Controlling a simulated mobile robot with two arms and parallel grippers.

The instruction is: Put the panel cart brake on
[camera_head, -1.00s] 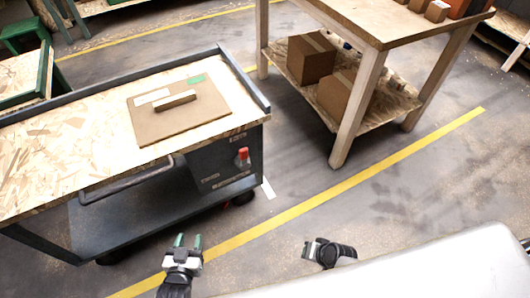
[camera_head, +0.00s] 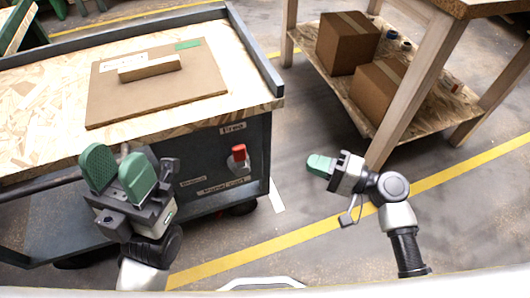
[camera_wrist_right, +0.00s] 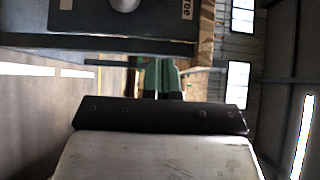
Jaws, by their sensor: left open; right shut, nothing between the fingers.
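The panel cart (camera_head: 277,98) stands at the left with a wooden top and a dark end panel. On that panel is the brake lever with a red handle (camera_head: 239,151), just below a label reading "Free" (camera_head: 232,128). Other labels sit lower on the panel. My left gripper (camera_head: 118,171) is open and empty in front of the cart's side, left of the lever. My right gripper (camera_head: 318,165) is shut and empty, to the right of the lever and apart from it. In the right wrist view its green fingers (camera_wrist_right: 160,78) are together, below the cart's dark panel (camera_wrist_right: 90,18).
A brown panel with a wooden handle (camera_head: 150,68) lies on the cart top. A wooden table (camera_head: 420,85) with cardboard boxes (camera_head: 347,42) on its lower shelf stands close beyond my right gripper.

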